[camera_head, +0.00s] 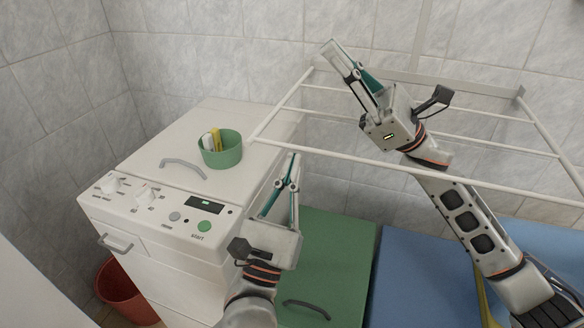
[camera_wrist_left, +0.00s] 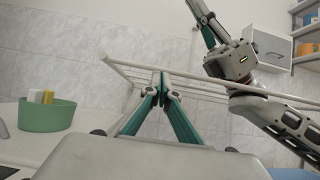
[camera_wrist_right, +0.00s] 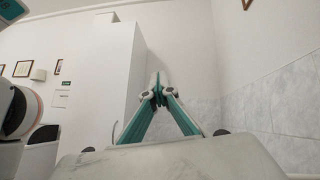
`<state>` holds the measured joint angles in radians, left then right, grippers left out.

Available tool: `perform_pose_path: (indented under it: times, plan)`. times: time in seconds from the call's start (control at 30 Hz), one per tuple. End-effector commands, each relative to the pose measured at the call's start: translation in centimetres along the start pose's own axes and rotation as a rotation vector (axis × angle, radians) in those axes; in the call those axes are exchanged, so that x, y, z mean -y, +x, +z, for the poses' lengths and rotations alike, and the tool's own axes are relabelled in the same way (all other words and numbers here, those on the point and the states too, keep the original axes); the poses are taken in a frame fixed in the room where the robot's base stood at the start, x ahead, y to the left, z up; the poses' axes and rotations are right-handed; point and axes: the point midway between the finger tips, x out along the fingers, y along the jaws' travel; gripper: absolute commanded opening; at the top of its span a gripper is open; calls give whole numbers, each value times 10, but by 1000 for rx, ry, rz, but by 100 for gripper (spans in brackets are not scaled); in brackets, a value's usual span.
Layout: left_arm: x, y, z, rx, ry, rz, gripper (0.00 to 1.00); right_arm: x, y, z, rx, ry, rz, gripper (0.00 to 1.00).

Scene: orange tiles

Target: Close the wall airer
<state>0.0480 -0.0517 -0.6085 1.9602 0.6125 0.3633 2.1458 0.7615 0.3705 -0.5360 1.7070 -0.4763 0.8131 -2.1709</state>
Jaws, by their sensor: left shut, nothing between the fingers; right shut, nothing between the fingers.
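The wall airer (camera_head: 345,159), a white rack of thin bars, stands folded out from the tiled wall in the head view. Its front bar is nearest me, and its left corner also shows in the left wrist view (camera_wrist_left: 125,65). My left gripper (camera_head: 294,160) is shut and empty, pointing up just below the front bar near its left end. I cannot tell if it touches the bar. My right gripper (camera_head: 332,46) is shut and empty, over the rack's left back area, pointing up and left. Its forearm crosses the rack in the picture.
A white washing machine (camera_head: 140,235) stands left, with a green pot (camera_head: 222,155) on top holding small items. A red bucket (camera_head: 120,290) is on the floor beside it. A green panel (camera_head: 330,255) and a blue panel (camera_head: 420,285) lie below the airer. Shelves show in the left wrist view (camera_wrist_left: 305,32).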

Motion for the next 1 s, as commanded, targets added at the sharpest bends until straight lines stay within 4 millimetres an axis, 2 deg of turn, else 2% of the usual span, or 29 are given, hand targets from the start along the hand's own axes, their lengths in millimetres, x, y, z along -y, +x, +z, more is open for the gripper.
perform_pose_path:
  times: [0.2, 0.5, 0.53, 0.6, 0.63, 1.0]
  plan:
    - [0, 12, 21, 4, -1, 3, 0, 0, 0, 0, 0, 0, 0, 0]
    - [0, 14, 23, 4, 0, 0, 0, 0, 0, 0, 0, 0, 0, 0]
    - [0, 14, 23, 4, 0, 0, 0, 0, 0, 0, 0, 0, 0, 1]
    - [0, 14, 23, 4, 0, 0, 0, 0, 0, 0, 0, 0, 0, 19]
    - [0, 14, 23, 4, 0, 0, 0, 0, 0, 0, 0, 0, 0, 23]
    - [0, 14, 24, 5, 0, 0, 0, 0, -2, 0, 0, 0, 0, 23]
